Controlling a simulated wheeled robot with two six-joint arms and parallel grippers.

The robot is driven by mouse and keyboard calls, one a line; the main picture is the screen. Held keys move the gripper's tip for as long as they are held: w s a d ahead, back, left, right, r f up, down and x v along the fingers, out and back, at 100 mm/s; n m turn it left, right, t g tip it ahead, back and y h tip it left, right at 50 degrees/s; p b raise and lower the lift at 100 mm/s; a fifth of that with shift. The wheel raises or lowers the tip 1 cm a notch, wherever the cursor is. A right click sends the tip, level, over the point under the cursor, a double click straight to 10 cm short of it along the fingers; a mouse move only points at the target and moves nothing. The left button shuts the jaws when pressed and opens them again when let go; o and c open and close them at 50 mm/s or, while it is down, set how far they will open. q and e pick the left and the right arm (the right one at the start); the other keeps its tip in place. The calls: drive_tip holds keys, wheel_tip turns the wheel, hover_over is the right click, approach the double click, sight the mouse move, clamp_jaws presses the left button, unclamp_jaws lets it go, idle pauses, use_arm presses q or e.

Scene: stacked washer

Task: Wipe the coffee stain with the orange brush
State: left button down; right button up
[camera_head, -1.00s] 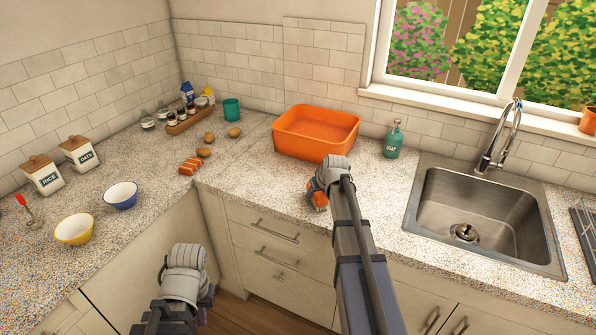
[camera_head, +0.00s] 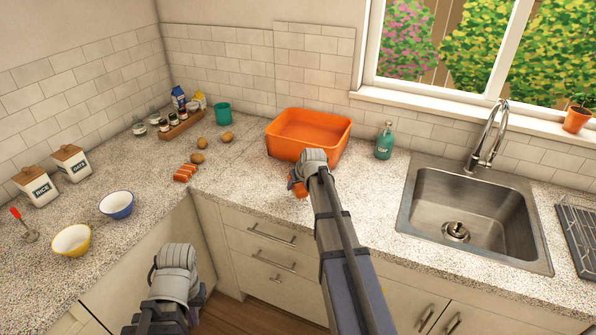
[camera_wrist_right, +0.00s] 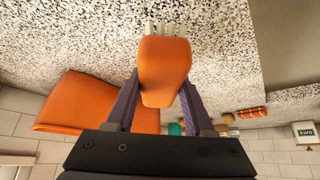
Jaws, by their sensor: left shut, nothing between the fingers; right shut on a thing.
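The orange brush (camera_head: 298,187) is in my right gripper (camera_head: 303,176), at the counter just in front of the orange basin. In the right wrist view, the brush's orange body (camera_wrist_right: 165,70) sits between the two fingers of my right gripper (camera_wrist_right: 161,98), with pale bristles pointing away over the speckled counter. I cannot tell whether the bristles touch the counter. No coffee stain is visible; the arm and brush may cover it. My left gripper (camera_head: 172,285) is shut and empty, low in front of the cabinets, its fingers largely hidden.
An orange basin (camera_head: 310,132) stands right behind the brush. A soap bottle (camera_head: 384,142) and the sink (camera_head: 470,218) are to the right. Sausages (camera_head: 185,172), potatoes (camera_head: 200,150), bowls (camera_head: 116,205) and canisters (camera_head: 37,187) are left. Counter between brush and sink is clear.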

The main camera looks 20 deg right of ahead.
drive_tip(key=shift+w+a+r+p, duration=0.1)
drive_tip(key=shift+r+p, duration=0.25)
drive_tip(key=shift+r, duration=0.35)
wheel_tip(320, 180, up, 3)
drive_tip(key=p, duration=0.2)
drive_tip(key=shift+f+p, duration=0.15)
drive_tip(key=shift+p, duration=0.25)
